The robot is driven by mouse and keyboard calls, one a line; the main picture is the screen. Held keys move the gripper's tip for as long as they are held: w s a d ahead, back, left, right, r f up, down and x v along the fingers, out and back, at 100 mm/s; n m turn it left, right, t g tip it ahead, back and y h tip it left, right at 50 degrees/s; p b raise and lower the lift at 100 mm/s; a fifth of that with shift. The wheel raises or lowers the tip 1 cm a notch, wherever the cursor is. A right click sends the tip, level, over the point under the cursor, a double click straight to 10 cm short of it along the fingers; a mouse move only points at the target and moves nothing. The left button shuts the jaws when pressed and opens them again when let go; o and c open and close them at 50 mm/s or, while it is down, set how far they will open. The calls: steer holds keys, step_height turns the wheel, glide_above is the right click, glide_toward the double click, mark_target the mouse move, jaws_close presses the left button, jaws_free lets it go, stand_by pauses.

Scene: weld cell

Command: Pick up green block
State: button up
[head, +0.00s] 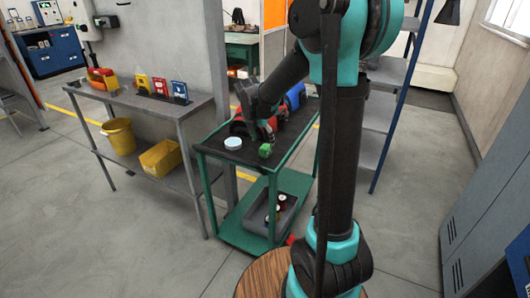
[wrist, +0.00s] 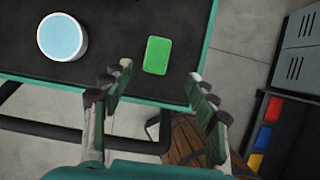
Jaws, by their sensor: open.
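The green block (head: 265,150) lies on the dark top of the green cart (head: 215,152), near its front edge. In the wrist view the green block (wrist: 157,55) shows as a small upright rectangle, close to the cart's edge. My gripper (wrist: 160,90) is open and empty, with its fingers spread to either side below the block in that picture. The block lies beyond the fingertips and is not touched. In the head view my gripper (head: 262,130) hangs over the cart, just behind the block.
A round white and light-blue object (wrist: 62,37) lies left of the block; the head view also shows it (head: 233,143). Red and blue items (head: 296,96) stand farther back on the cart. A grey bin (head: 285,212) sits on its lower shelf. A grey workbench (head: 140,97) stands left.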

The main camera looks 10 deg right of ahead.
mark_target(265, 147)
steer(key=x, duration=0.7)
steer(key=shift+w+a, duration=0.1)
steer(key=shift+w, duration=0.25)
steer(key=shift+w+f, duration=0.15)
steer(key=shift+f, duration=0.35)
steer(key=shift+c, duration=0.2)
steer(key=c, duration=1.2)
